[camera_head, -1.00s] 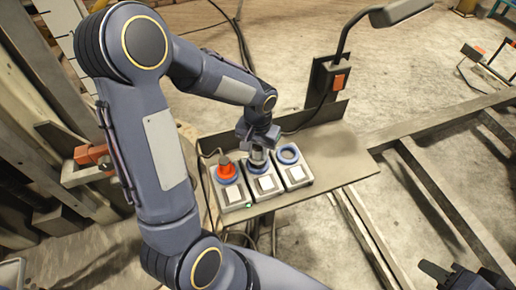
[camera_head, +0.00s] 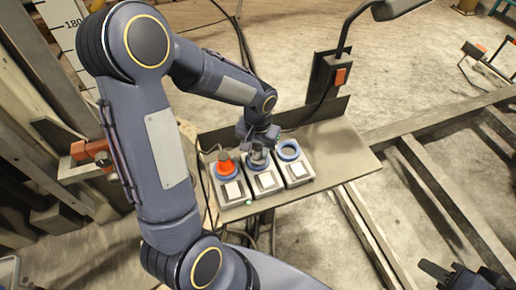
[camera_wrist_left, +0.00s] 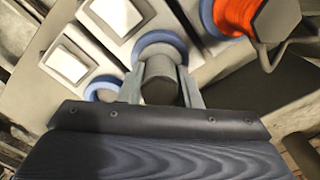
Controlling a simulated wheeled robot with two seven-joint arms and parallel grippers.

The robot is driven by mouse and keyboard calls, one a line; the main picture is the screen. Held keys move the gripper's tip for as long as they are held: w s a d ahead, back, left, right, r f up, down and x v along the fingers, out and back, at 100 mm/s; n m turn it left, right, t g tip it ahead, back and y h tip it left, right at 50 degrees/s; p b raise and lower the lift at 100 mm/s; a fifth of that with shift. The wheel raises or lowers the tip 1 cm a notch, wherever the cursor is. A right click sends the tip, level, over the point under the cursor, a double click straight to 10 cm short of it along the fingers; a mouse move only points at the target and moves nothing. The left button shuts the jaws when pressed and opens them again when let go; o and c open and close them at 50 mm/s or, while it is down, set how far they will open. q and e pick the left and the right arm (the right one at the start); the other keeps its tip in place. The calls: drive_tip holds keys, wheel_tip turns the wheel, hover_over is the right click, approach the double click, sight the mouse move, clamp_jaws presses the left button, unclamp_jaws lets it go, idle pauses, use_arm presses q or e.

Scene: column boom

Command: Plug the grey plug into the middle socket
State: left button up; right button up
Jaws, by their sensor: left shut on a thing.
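The grey plug (camera_wrist_left: 160,82) is between the fingers of my left gripper (camera_wrist_left: 162,92), which is shut on it. In the head view my left gripper (camera_head: 258,152) points down over the middle socket. The plug sits at the blue ring of the middle socket (camera_wrist_left: 163,46); how deep it is in cannot be told. The middle socket's white switch (camera_head: 266,180) lies in front of it. My right gripper (camera_head: 440,272) shows only in part at the lower right of the head view, away from the sockets.
An orange plug (camera_head: 226,167) stands in the left socket. The right socket (camera_head: 289,150) is empty, with a blue ring. The sockets stand on a grey shelf (camera_head: 345,160) with bare room at right. A lamp (camera_head: 400,9) on a post with an orange switch stands behind.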

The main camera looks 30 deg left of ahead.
idle(0.4)
use_arm(q)
drive_tip(key=o, duration=1.2)
drive_tip(key=shift+c, duration=0.2)
drive_tip(key=shift+r+p, duration=0.8)
drive_tip(key=shift+r, duration=3.1)
drive_tip(key=shift+s+r, duration=0.15)
drive_tip(key=shift+r, duration=0.25)
drive_tip(key=s+d+r+t+h+p, duration=0.2)
drive_tip(key=s+r+p, duration=0.3)
drive_tip(key=s+r, duration=0.3)
drive_tip(key=s+d+r+t+h+p, duration=0.1)
drive_tip(key=s+d+r+t+p, duration=0.1)
drive_tip(key=s+r+p, duration=0.4)
wheel_tip(320, 180, up, 5)
drive_tip(key=s+t, duration=0.1)
drive_tip(key=s, duration=0.1)
drive_tip(key=shift+s+t+h, duration=0.3)
drive_tip(key=shift+s+h, duration=0.05)
drive_tip(key=shift+h, duration=0.05)
